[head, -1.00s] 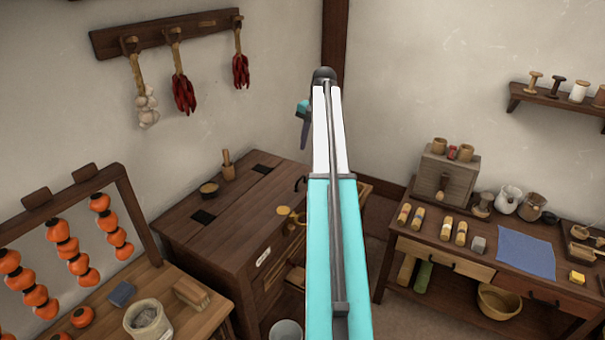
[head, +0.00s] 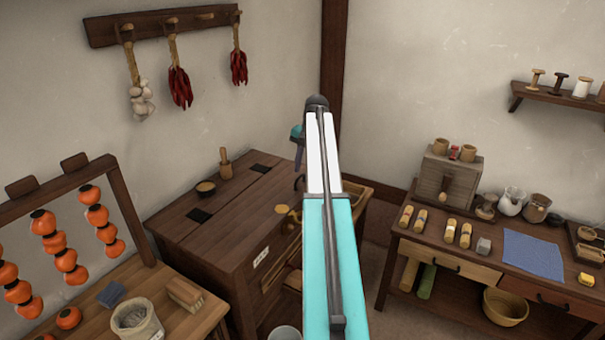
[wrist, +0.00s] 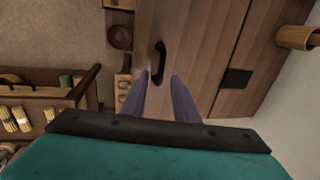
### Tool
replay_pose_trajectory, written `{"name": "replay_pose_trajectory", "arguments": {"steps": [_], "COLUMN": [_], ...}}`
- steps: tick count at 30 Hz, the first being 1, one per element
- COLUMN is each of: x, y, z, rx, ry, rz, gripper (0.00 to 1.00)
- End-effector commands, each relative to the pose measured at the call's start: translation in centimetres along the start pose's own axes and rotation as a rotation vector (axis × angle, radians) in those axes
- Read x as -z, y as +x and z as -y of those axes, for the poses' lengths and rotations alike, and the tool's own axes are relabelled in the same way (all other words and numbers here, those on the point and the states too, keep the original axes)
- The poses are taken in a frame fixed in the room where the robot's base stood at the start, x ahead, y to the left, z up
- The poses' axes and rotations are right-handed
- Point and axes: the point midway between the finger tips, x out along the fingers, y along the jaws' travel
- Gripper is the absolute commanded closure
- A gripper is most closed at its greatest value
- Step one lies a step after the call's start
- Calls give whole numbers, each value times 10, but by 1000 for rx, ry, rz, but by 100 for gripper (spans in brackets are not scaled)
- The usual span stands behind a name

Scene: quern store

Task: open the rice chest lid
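The rice chest (head: 225,240) is a dark brown wooden box against the left wall. Its lid (head: 245,205) lies flat and closed, with black hinge plates at the back strip. A black handle (head: 299,183) stands near the lid's right end, partly beside my arm. In the wrist view the handle (wrist: 160,62) shows whole, a dark curved bar on the lid (wrist: 190,50). My gripper (wrist: 162,88) is open, its two purple fingers apart and empty, with the handle just beyond the fingertips. In the head view my gripper (head: 298,140) shows above the handle, mostly hidden by my arm.
A small bowl (head: 205,188) and a wooden mortar (head: 225,165) stand on the chest's back strip. A brass piece (head: 282,209) sits at its front. A bench with brushes stands front left. A work table (head: 475,245) with tools stands at right; floor shows between.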

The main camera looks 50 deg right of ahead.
Motion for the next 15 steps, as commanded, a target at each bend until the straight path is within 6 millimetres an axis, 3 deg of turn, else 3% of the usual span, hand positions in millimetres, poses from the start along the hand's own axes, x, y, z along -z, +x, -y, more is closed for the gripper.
{"name": "replay_pose_trajectory", "arguments": {"steps": [13,15], "x": [0,-1], "y": [6,6], "z": [1,1], "rx": [0,0], "ry": [-1,-1], "rz": [0,1], "gripper": [73,85]}}
